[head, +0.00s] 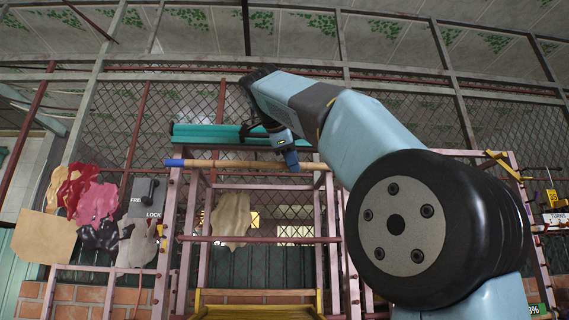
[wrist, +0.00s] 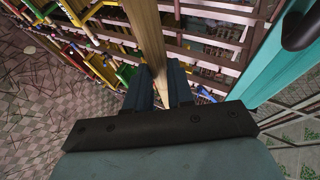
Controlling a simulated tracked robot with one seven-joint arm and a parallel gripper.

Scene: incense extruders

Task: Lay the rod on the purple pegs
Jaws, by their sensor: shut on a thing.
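A long tan wooden rod (head: 235,164) with a blue left end lies roughly level across the top of a pinkish-purple rack frame (head: 168,225) in the head view. My gripper (head: 291,160) is shut on the rod near its right end. In the wrist view the rod (wrist: 150,35) runs up from between the two dark fingers of my gripper (wrist: 160,85). I cannot tell whether the rod touches the frame or hangs above it. I cannot pick out the purple pegs clearly; pinkish rack bars (wrist: 215,50) show beyond the rod in the wrist view.
A teal beam (head: 215,131) is behind and above the rod; it also shows at the right in the wrist view (wrist: 275,55). Coloured racks (wrist: 95,35) crowd the upper left there. Hanging cloths (head: 97,202) and a grey lock panel (head: 147,198) are left of the frame.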

